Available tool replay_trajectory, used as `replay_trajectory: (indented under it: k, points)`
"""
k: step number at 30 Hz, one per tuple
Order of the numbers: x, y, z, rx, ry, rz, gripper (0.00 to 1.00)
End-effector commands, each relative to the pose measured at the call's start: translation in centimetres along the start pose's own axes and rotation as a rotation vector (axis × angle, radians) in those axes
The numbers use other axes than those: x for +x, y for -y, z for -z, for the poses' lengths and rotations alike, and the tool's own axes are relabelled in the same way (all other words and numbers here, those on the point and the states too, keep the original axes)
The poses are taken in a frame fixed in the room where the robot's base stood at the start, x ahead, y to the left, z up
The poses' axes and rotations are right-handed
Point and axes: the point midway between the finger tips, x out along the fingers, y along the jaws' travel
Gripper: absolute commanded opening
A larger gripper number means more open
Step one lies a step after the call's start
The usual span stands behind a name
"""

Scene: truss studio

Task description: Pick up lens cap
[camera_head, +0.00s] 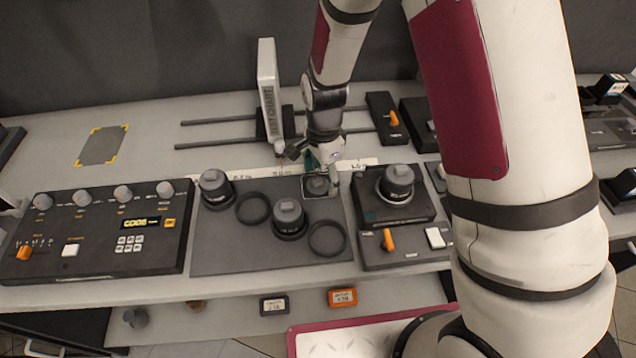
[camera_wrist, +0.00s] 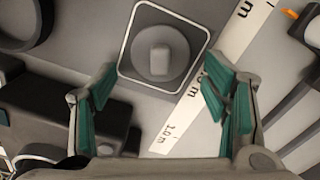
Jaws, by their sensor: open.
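The lens cap looks to be the round grey disc with a raised knob (camera_wrist: 160,60), inside a white-outlined rounded square in the wrist view. It also shows in the head view (camera_head: 317,186), at the back right of the dark mat. My gripper (camera_wrist: 160,84) is open, its green-padded fingers apart and nothing between them. In the wrist view the disc lies ahead of the fingertips, between their lines. In the head view my gripper (camera_head: 320,168) is just above and behind the disc, partly covering that area.
The dark mat (camera_head: 225,262) holds lens-like cylinders (camera_head: 289,218) and dark rings (camera_head: 326,239). A control panel (camera_head: 90,230) stands left, and a box with another lens (camera_head: 396,184) right. A white upright chart (camera_head: 268,90) on rails stands behind, close to my gripper.

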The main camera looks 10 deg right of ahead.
Motion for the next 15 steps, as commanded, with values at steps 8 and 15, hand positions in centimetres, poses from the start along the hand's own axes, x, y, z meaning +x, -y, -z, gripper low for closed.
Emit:
replay_trajectory:
  k: [8, 15]
  points:
    - [0.0, 0.03, 0.0, 0.0, 0.0, 0.001, 0.5]
    - [0.04, 0.0, 0.0, 0.0, 0.0, 0.0, 0.1]
